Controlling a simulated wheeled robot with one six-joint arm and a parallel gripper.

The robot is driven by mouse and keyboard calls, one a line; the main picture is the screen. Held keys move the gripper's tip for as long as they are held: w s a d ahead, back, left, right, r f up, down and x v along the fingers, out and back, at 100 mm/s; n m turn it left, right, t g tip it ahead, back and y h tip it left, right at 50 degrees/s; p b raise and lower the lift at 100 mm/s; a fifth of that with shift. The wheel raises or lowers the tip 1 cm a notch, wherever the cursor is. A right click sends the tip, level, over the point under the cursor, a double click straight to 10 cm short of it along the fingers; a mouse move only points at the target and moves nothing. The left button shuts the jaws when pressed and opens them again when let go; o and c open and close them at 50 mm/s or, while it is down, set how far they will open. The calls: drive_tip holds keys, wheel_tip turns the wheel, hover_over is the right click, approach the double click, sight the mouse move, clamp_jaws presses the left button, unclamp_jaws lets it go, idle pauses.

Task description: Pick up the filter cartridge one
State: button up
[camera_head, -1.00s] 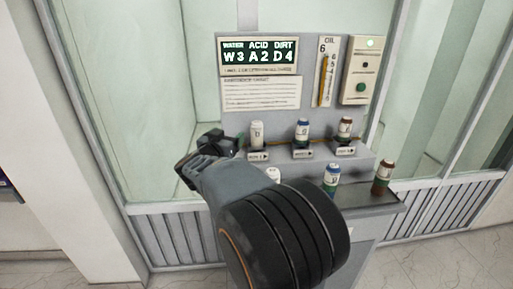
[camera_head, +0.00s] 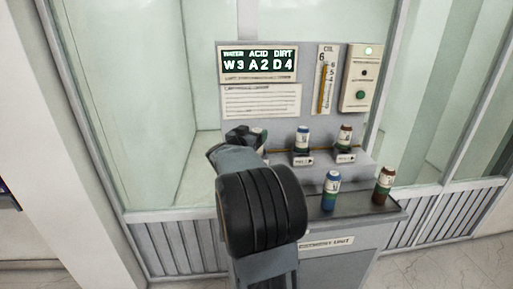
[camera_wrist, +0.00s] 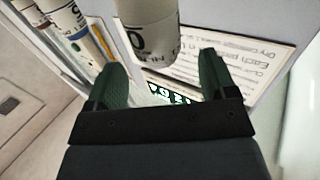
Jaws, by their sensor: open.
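A pale cartridge (camera_wrist: 148,38) with dark print fills the top middle of the wrist view. It stands just beyond and between my fingertips, with no clear contact. I cannot read a full name on it. My gripper (camera_wrist: 162,62) is open, its two green fingers spread apart. In the head view my gripper (camera_head: 246,136) is at the left end of the unit's upper row and hides most of the pale cartridge there. A blue-banded cartridge (camera_head: 302,139) and a brown-topped cartridge (camera_head: 344,136) stand upright to its right in that row.
On the lower shelf stand a blue cartridge (camera_head: 331,190) and a brown cartridge (camera_head: 383,185). My arm covers the shelf's left part. Behind the row, the back panel carries a display (camera_head: 259,62), a gauge (camera_head: 326,80) and a button box (camera_head: 360,80).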

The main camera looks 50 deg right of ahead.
sight(257, 129)
drive_tip(key=shift+x, duration=1.6)
drive_tip(key=shift+c, duration=0.3)
drive_tip(key=c, duration=1.3)
